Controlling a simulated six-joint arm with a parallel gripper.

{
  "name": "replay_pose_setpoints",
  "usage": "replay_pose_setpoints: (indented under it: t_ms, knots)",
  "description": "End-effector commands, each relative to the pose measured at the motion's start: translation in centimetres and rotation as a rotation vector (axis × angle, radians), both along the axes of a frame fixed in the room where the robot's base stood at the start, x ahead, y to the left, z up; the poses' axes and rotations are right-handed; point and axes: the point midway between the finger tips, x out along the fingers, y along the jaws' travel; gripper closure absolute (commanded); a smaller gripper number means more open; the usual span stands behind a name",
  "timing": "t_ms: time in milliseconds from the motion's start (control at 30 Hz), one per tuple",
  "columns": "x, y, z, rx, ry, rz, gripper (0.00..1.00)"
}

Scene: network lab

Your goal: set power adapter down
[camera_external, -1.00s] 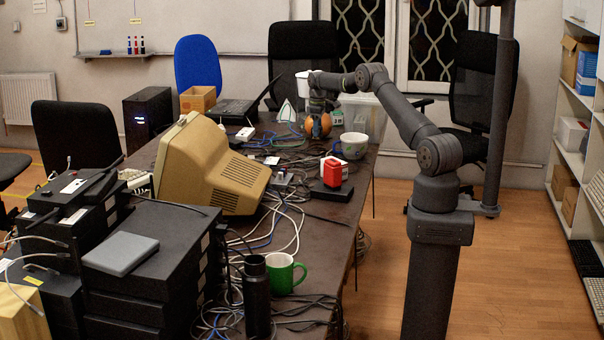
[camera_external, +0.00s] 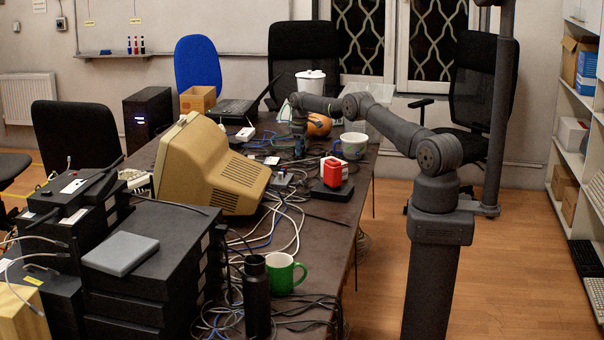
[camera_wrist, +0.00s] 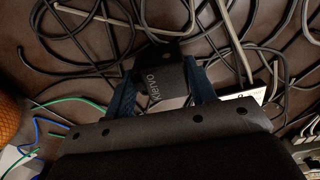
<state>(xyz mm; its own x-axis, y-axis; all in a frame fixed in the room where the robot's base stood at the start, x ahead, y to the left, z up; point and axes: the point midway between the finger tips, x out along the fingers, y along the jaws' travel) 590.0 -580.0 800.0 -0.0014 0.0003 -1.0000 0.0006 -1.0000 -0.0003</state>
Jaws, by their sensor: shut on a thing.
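My gripper (camera_wrist: 158,95) is shut on the power adapter (camera_wrist: 163,75), a black block with light lettering, seen between two dark blue fingers in the wrist view. Black and grey cables lie beneath and around the adapter; I cannot tell whether it touches the table. In the external view my gripper (camera_external: 299,148) points down low over the far part of the cluttered table (camera_external: 325,212). The adapter is too small to make out there.
An orange round object (camera_external: 319,124) and a white patterned mug (camera_external: 354,146) stand close to my gripper. A white lidded container (camera_external: 311,82) stands behind. Cables cover much of the table.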

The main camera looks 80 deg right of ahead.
Motion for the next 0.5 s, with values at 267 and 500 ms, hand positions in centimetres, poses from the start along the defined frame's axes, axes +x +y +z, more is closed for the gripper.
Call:
replay_pose_setpoints:
  t_ms: [267, 500]
  knots:
    - [0.02, -0.03, -0.06, -0.001, -0.001, 0.000, 0.76]
    - [0.02, -0.03, -0.16, -0.001, -0.001, 0.000, 0.28]
